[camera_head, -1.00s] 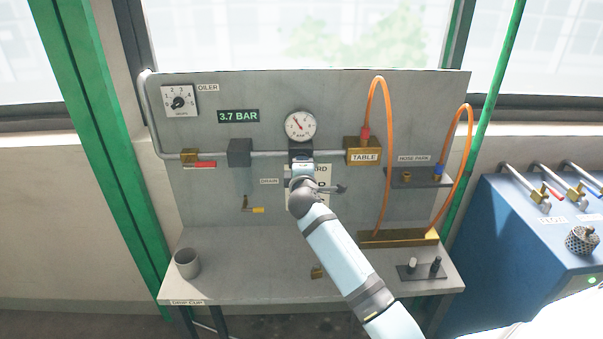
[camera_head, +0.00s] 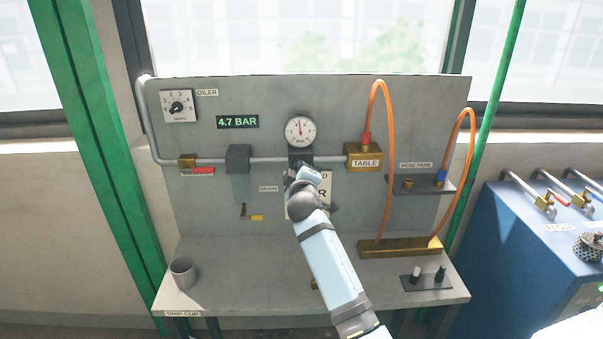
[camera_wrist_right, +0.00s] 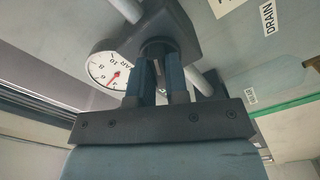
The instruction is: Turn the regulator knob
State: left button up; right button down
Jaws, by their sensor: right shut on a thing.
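The regulator is a dark block (camera_head: 300,157) on the pipe, right under a round white gauge (camera_head: 300,131). The digital display (camera_head: 237,122) reads 4.7 BAR. My right gripper (camera_head: 297,177) is at the underside of the regulator, and its arm hides the knob in the head view. In the right wrist view, the two fingers of my right gripper (camera_wrist_right: 161,78) are shut around the dark round regulator knob (camera_wrist_right: 158,50) below the regulator body (camera_wrist_right: 170,22). The gauge (camera_wrist_right: 110,69) also shows there, with its red needle. My left gripper is not in view.
A brass TABLE block (camera_head: 364,158) with an orange hose (camera_head: 388,120) stands right of the regulator. A drip cup (camera_head: 183,273) stands on the bench (camera_head: 235,263); a blue cabinet (camera_head: 520,235) is at right.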

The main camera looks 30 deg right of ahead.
jog(key=c, duration=1.1)
grip_release()
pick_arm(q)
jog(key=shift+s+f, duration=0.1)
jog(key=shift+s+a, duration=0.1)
pick_arm(e)
jog(key=shift+s, duration=0.1)
